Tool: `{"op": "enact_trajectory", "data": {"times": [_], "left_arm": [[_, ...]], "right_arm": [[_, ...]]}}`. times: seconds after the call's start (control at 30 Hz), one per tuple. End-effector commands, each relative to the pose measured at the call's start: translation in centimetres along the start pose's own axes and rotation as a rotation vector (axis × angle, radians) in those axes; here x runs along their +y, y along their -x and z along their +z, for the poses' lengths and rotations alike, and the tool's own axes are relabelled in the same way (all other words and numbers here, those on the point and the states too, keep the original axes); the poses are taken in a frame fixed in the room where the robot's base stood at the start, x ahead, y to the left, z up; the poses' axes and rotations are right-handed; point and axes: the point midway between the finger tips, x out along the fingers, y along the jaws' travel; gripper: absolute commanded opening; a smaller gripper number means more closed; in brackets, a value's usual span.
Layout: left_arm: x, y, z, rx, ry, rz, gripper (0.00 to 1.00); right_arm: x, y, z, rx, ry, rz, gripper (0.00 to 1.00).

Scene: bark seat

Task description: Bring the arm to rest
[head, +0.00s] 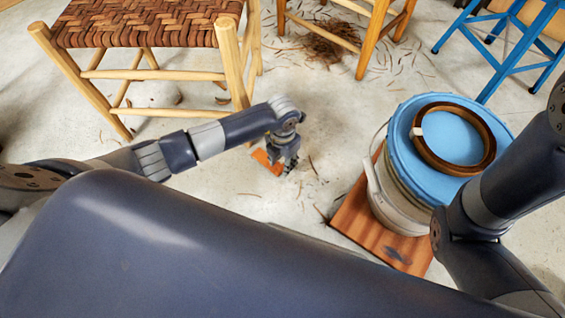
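My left arm comes in from the left, and my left gripper (287,166) points down above the concrete floor, left of the bucket. The gripper is small and dark in this view, and its fingers are too blurred to show whether they are open or shut. A small orange-brown piece (267,162) lies on the floor just beside or under it; I cannot tell whether they touch. My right arm shows at the right edge, in front of the bucket. My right gripper is out of view.
A stool with a woven bark seat (150,27) stands at the upper left. A bucket with a blue lid (408,112) stands on a wooden board (352,217), with a brown ring (420,150) on the lid. A blue stool (505,68) stands upper right. Bark shreds (328,42) litter the floor.

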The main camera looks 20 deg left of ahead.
Motion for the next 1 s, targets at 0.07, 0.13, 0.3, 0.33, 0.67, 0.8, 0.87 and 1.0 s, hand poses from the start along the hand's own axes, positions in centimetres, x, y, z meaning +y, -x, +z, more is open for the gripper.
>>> {"op": "enact_trajectory", "data": {"times": [0.07, 0.13, 0.3, 0.33, 0.67, 0.8, 0.87, 1.0], "left_arm": [[0.1, 1.7, 0.1, -0.005, -0.002, 0.002, 0.34], [0.1, 3.2, 0.1, -0.005, -0.002, 0.002, 0.34], [0.1, 6.7, 0.1, -0.003, -0.001, 0.002, 0.34], [0.1, 7.2, 0.0, -0.003, -0.002, 0.001, 0.34], [0.0, 9.8, -0.1, 0.000, -0.001, 0.001, 0.34], [-0.1, 9.8, -0.1, 0.001, -0.001, -0.002, 0.34], [-0.6, 10.0, -0.2, 0.002, -0.006, -0.019, 0.34], [-4.5, 11.0, -1.2, 0.011, -0.043, -0.149, 0.34]], "right_arm": [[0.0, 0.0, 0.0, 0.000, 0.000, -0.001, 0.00], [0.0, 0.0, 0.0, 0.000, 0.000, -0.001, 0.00], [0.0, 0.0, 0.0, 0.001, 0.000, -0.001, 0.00], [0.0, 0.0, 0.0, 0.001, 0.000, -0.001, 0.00], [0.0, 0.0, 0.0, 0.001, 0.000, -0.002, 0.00], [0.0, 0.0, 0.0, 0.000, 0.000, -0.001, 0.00], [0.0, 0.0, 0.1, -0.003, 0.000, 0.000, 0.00], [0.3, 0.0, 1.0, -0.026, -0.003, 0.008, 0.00]]}}
